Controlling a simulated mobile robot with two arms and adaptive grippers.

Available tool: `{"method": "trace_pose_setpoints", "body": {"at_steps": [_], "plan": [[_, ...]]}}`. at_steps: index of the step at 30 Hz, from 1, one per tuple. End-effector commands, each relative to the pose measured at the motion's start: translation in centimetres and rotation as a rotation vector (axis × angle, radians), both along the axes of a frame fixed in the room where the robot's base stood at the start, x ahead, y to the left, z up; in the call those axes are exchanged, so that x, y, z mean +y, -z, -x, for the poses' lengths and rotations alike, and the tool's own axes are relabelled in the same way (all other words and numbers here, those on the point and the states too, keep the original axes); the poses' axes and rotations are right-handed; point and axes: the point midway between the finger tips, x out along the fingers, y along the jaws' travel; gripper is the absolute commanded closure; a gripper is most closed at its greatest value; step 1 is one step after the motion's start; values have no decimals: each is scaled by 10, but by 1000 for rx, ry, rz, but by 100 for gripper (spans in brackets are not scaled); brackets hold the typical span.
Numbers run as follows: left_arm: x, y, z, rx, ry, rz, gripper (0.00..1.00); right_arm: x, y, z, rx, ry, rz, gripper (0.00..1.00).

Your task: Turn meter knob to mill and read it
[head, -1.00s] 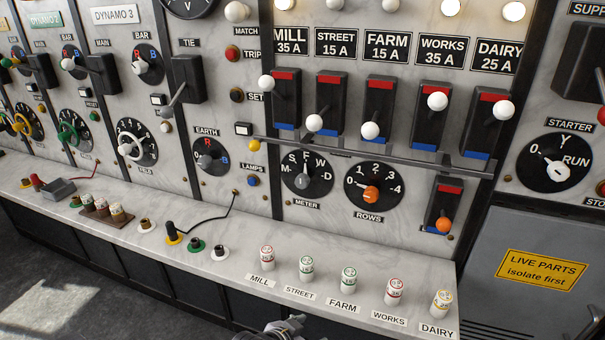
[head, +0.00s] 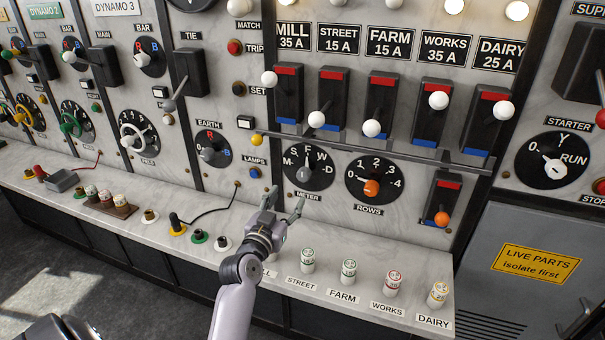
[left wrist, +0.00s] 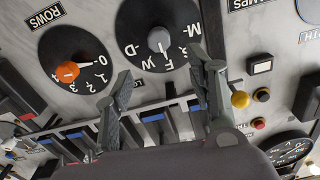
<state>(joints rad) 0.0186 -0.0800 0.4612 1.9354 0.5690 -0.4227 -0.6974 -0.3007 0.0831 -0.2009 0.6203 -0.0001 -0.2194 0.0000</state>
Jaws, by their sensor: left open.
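The meter knob (head: 304,174) is a small grey knob on a black dial (head: 308,186) marked M, S, F, W, D, on the marble panel. In the left wrist view the knob (left wrist: 159,39) seems to point near F. My left gripper (head: 284,204) is open and empty, just below and left of the dial. In the left wrist view its fingers (left wrist: 160,65) stand apart, one on each side of the dial's lettered edge. I cannot tell that it touches anything. My right gripper is not in view.
The orange rows knob (head: 372,188) sits right of the meter dial. A metal bar (head: 370,152) runs above both dials under the switches. Labelled fuses (head: 349,271) stand on the ledge below, right of my left arm. A voltmeter (left wrist: 290,150) is partly seen.

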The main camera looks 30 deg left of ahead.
Motion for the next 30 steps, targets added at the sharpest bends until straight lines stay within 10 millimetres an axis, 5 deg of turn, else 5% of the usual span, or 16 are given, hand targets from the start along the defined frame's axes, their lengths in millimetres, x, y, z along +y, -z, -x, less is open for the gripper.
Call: {"method": "trace_pose_setpoints", "body": {"at_steps": [15,30], "plan": [[23,-1,-100,1,2,1,49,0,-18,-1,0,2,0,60],[28,0,-118,1,2,0,49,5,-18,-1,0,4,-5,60]]}}
